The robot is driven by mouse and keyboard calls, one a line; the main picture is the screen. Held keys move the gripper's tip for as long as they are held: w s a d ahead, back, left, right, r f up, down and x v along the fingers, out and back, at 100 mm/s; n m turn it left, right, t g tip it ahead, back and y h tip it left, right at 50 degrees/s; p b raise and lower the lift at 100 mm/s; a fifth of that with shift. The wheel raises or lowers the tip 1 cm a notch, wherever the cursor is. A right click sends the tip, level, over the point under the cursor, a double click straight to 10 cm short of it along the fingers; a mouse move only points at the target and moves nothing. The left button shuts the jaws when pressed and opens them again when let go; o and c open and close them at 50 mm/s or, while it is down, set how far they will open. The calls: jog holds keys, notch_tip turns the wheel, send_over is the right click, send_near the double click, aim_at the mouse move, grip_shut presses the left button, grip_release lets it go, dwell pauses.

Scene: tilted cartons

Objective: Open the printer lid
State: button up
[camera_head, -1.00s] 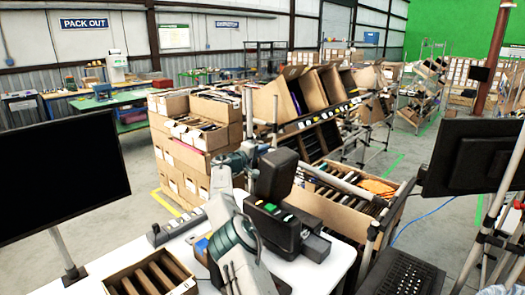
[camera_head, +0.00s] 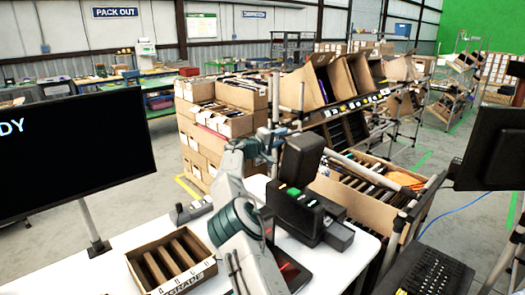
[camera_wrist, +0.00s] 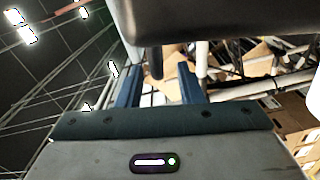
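The black printer (camera_head: 310,218) stands on the white table, with a green button on its front. Its lid (camera_head: 301,159) stands raised, tilted up above the body. My gripper is up beside the lid at its left in the head view, where my arm partly hides it. In the wrist view my gripper (camera_wrist: 158,75) has its two blue fingers apart with nothing clearly held between them. A large dark rounded part, which looks like the lid (camera_wrist: 220,18), fills the top just beyond the fingers. Whether a finger touches it I cannot tell.
An open carton with dividers (camera_head: 205,275) stands on the table (camera_head: 110,262) at the front left. A monitor (camera_head: 75,150) is at the left and another (camera_head: 492,150) at the right. Stacked cartons (camera_head: 200,150) and a wide box of packages (camera_head: 345,200) lie behind.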

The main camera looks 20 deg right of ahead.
jog(key=b+v, duration=0.3)
jog(key=v, duration=0.6)
jog(key=shift+a, duration=0.15)
